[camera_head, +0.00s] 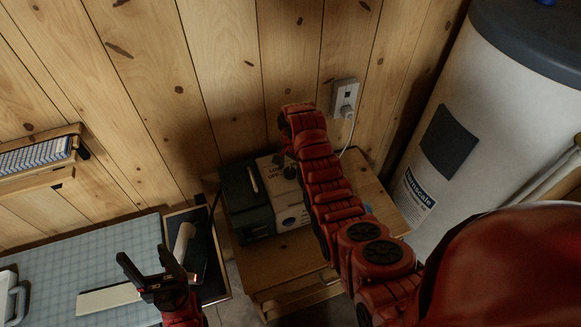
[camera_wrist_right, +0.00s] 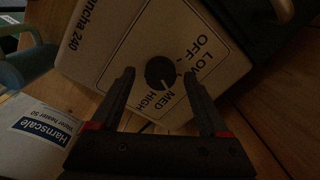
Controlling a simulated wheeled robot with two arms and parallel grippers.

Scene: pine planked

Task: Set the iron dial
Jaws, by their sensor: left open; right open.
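The dial (camera_wrist_right: 160,72) is a round dark knob on the pale front of a device (camera_wrist_right: 110,50) marked "ncha 240". OFF, LOW, MED and HIGH are printed around it, and its light mark appears to point towards MED. In the head view the black-and-white device (camera_head: 258,205) stands on a wooden cabinet. My right gripper (camera_wrist_right: 158,74) is open, its fingertips on either side of the dial in the picture; I cannot tell whether they touch it. In the head view its fingers are mostly hidden by my arm. My left gripper (camera_head: 145,256) is open and empty above the blue gridded board.
The blue gridded board (camera_head: 85,252) lies at the left, with a pale strip (camera_head: 108,299) on it. A wall outlet (camera_head: 345,95) with a plugged-in cord is behind the cabinet (camera_head: 372,195). A large white water heater (camera_head: 480,120) stands at the right. A wooden shelf (camera_head: 35,178) hangs far left.

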